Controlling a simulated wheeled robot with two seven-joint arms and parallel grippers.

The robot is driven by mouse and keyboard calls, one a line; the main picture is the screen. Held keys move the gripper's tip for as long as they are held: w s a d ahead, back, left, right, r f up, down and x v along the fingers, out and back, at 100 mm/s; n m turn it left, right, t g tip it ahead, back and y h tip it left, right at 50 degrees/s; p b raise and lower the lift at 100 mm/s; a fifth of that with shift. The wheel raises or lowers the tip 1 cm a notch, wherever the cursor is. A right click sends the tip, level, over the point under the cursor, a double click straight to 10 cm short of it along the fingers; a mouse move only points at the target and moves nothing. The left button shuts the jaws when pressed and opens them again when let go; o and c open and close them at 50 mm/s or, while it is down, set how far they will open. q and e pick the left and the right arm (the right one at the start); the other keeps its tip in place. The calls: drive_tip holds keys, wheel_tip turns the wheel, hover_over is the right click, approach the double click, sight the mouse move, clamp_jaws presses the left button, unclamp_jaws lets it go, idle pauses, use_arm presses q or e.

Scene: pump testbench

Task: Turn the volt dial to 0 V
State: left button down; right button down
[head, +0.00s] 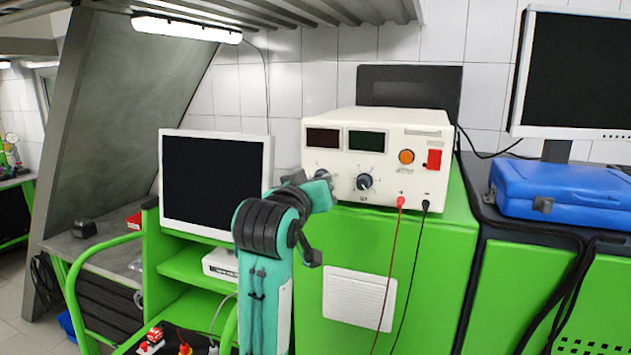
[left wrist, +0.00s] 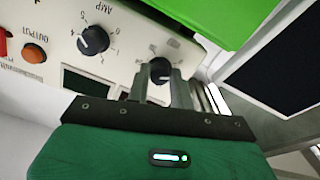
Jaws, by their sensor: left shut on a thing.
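The volt dial (left wrist: 160,66) is a black round knob on the front of a cream power supply (head: 432,175), with printed marks around it. My left gripper (left wrist: 159,78) is shut on the volt dial, one finger on each side. In the head view the left gripper (head: 322,178) reaches the left knob and partly hides it. The exact dial setting cannot be read. The amp dial (left wrist: 93,40) is a similar black knob, which also shows in the head view (head: 364,181). My right gripper is not in view.
The power supply stands on a green cabinet (head: 440,250). A red lead (head: 393,260) and a black lead (head: 411,260) hang from its front. An orange button (head: 406,157) and red switch (head: 434,159) are on its right. A monitor (head: 214,182) stands at left, a blue case (head: 560,185) at right.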

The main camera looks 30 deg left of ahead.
use_arm(q)
drive_tip(key=shift+f+n+p, duration=0.1)
drive_tip(key=shift+n+p, duration=0.3)
drive_tip(key=shift+n, duration=1.2)
drive_tip(key=c, duration=1.2)
unclamp_jaws()
drive_tip(key=shift+c, duration=0.2)
